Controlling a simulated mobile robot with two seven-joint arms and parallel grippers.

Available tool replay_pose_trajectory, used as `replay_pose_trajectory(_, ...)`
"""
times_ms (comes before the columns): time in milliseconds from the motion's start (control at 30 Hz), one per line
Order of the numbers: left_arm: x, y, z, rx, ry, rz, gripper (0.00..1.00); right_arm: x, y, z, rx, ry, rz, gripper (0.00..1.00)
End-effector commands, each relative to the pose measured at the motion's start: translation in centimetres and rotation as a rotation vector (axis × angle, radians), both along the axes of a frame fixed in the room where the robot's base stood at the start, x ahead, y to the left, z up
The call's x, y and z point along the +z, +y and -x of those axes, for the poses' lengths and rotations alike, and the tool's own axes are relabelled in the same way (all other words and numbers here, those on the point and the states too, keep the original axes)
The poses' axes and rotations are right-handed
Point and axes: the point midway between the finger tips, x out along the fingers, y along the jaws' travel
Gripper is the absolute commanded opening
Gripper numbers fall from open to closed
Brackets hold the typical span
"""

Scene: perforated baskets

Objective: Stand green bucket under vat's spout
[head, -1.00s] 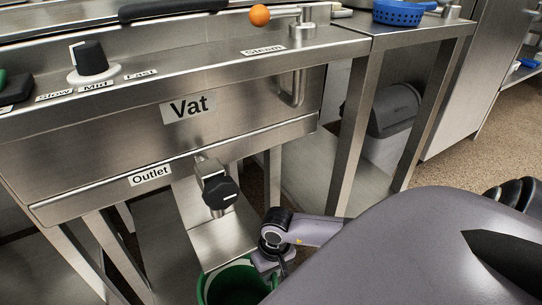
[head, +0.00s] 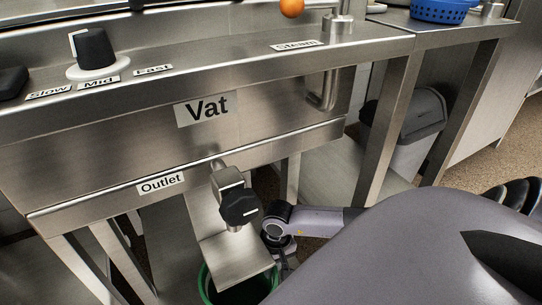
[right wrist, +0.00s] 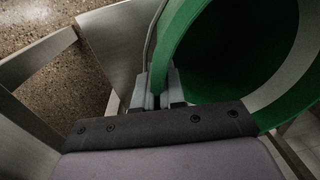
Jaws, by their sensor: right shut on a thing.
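The steel vat (head: 150,150) has a label on its front. Its outlet spout (head: 228,178), with a black knob (head: 240,207), sticks out from the lower front. The green bucket (head: 206,287) is low at the bottom edge, below the knob and partly hidden behind a sloping steel surface. Its green wall and pale inner band also show in the right wrist view (right wrist: 185,38). My right gripper (head: 283,264) is at the bucket's right side. In the right wrist view its fingers (right wrist: 158,88) are shut on the bucket's edge. Whether the bucket touches the floor is hidden. My left gripper is out of view.
A steel table leg (head: 385,130) stands right of the vat, with a grey bin (head: 418,125) behind it. A blue perforated basket (head: 438,10) is on the counter at top right. A speed knob (head: 93,48) and an orange ball (head: 291,8) are above the vat front.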

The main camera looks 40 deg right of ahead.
Motion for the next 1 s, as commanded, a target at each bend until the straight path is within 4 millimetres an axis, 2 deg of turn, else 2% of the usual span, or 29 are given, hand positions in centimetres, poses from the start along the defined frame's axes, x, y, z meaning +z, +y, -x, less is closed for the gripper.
replay_pose_trajectory(1000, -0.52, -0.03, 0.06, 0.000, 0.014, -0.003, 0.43, -0.89, 0.03, -0.06, 0.000, -0.002, -0.002, 0.00)
